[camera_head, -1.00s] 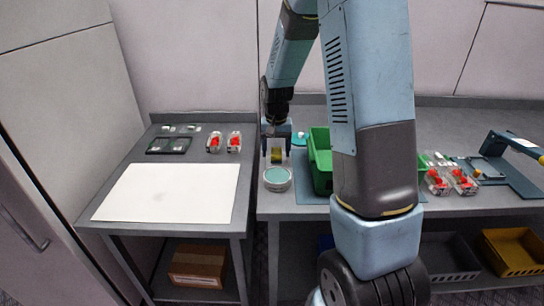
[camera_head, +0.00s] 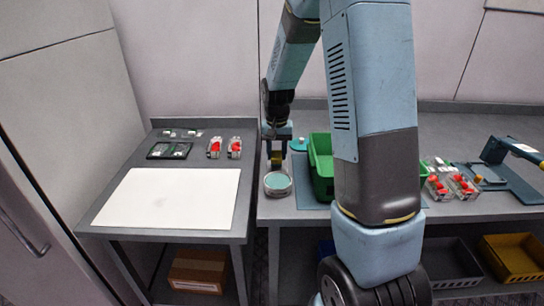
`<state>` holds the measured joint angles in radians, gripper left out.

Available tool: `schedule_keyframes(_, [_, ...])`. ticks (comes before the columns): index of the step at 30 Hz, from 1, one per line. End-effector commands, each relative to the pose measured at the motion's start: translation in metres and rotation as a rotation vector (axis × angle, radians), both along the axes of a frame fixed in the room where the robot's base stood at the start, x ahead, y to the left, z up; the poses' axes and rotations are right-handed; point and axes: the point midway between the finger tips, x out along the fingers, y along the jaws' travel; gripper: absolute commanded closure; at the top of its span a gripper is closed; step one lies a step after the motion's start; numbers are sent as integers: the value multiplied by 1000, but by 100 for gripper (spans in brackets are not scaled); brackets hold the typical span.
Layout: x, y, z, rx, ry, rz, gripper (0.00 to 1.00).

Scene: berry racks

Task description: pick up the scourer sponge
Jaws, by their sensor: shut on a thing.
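The scourer sponge (camera_head: 277,159) is a small yellowish block, seen small in the head view. My gripper (camera_head: 276,157) points down and is shut on it, above and just behind a round tub with a pale teal top (camera_head: 278,181). The fingers hide part of the sponge. I cannot tell whether its underside touches anything.
A green bin (camera_head: 322,178) stands right of my gripper, partly behind my arm. The left table holds a white board (camera_head: 165,200), a dark tray (camera_head: 169,150) and clear punnets of red berries (camera_head: 214,148). More punnets (camera_head: 438,187) stand at right.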

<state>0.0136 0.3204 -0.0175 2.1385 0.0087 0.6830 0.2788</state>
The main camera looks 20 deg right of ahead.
Motion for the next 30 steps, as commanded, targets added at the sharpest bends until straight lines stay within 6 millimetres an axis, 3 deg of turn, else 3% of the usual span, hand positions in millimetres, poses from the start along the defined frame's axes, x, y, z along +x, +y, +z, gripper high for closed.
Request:
schedule_keyframes(4, [-1, 0, 25, 0, -4, 0, 94])
schedule_keyframes(15, [-52, 0, 83, 0, -4, 0, 94])
schedule_keyframes(24, [-105, -1, 105, 0, -3, 0, 94])
schedule_keyframes(30, [-127, -1, 115, 0, -1, -1, 94])
